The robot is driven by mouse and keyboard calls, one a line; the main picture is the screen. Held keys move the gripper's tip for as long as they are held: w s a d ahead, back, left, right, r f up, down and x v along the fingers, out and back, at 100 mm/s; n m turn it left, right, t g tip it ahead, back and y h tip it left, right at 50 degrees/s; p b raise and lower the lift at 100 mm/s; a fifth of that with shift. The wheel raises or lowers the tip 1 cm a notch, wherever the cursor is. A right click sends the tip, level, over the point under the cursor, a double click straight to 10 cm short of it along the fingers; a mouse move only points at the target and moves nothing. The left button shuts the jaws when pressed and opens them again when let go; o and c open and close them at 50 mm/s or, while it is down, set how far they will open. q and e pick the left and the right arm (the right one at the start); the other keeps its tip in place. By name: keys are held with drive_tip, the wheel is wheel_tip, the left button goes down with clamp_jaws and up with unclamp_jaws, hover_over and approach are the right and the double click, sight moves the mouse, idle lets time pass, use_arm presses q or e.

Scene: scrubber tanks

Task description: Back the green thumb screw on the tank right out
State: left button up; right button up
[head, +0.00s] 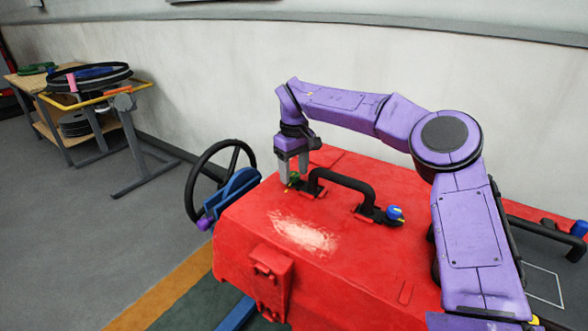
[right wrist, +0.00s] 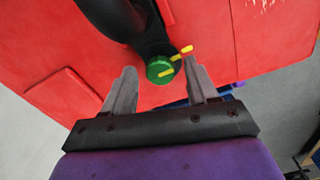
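The red tank (head: 340,252) fills the lower middle of the head view, with a black handle (head: 348,182) on its top. The green thumb screw (head: 294,177) sits at the left foot of the handle, partly hidden by my right gripper (head: 292,165), which points down over it. The fingers are open. My left gripper is not in view.
A blue knob (head: 394,213) sits at the handle's other foot. A black handwheel (head: 215,180) stands left of the tank. A small yellow tab (right wrist: 187,50) is beside the screw.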

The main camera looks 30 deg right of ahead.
drive_tip(key=c, duration=0.9)
drive_tip(key=shift+c, duration=0.2)
